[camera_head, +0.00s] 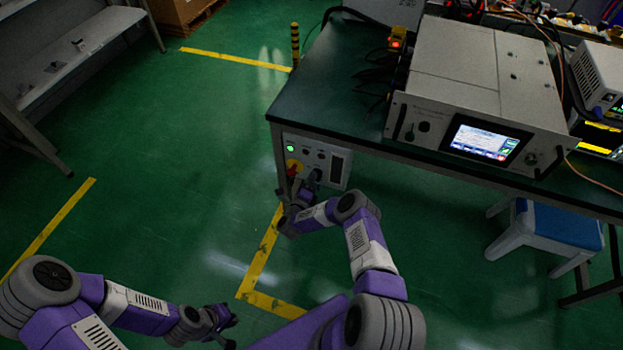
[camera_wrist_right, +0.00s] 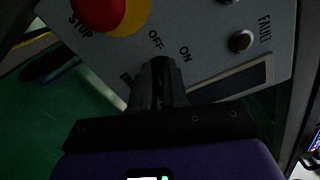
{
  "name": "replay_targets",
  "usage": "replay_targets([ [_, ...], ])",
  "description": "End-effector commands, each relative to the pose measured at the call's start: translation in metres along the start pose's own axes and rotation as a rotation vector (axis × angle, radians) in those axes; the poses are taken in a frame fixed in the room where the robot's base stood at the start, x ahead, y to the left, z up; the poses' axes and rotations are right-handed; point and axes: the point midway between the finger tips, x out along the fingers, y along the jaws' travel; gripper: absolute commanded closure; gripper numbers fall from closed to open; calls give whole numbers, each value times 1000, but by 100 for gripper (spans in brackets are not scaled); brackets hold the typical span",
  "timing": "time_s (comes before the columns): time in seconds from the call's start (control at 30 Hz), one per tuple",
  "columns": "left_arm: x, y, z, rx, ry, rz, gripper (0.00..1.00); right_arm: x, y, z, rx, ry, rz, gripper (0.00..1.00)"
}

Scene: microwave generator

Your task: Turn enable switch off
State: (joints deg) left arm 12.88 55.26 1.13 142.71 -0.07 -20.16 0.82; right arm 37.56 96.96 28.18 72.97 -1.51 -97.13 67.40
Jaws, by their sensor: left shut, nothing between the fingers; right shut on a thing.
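The grey control panel (camera_head: 338,170) hangs under the near left corner of the table. It also fills the top of the right wrist view (camera_wrist_right: 205,65). The black enable switch (camera_wrist_right: 160,65) sits below the OFF and ON labels, mostly hidden by my fingers. My right gripper (camera_wrist_right: 160,85) is shut on this switch; its position is hard to tell. In the head view my right gripper (camera_head: 300,188) is at the panel's lower left. My left gripper (camera_head: 226,321) is shut and empty, low over the floor, away from the panel.
A red STOP button on a yellow base (camera_wrist_right: 110,12) is close beside the switch, and a dark FAULT lamp (camera_wrist_right: 241,41) is on the other side. A green lamp (camera_head: 290,148) is lit on the panel. The table (camera_head: 310,95) overhangs it. A blue stool (camera_head: 555,225) stands right.

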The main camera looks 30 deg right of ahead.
Motion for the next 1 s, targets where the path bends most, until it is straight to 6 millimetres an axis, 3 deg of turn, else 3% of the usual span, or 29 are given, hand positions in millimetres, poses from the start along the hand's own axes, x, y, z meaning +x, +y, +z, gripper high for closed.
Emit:
replay_targets([
  [0.5, -3, 1, 0, 0, 0, 0, 100, 3, 1, 0, -311, 1, -7, 100],
  [1.0, -3, 1, 0, 0, 0, 0, 100, 3, 1, -1, -359, 3, -8, 100],
])
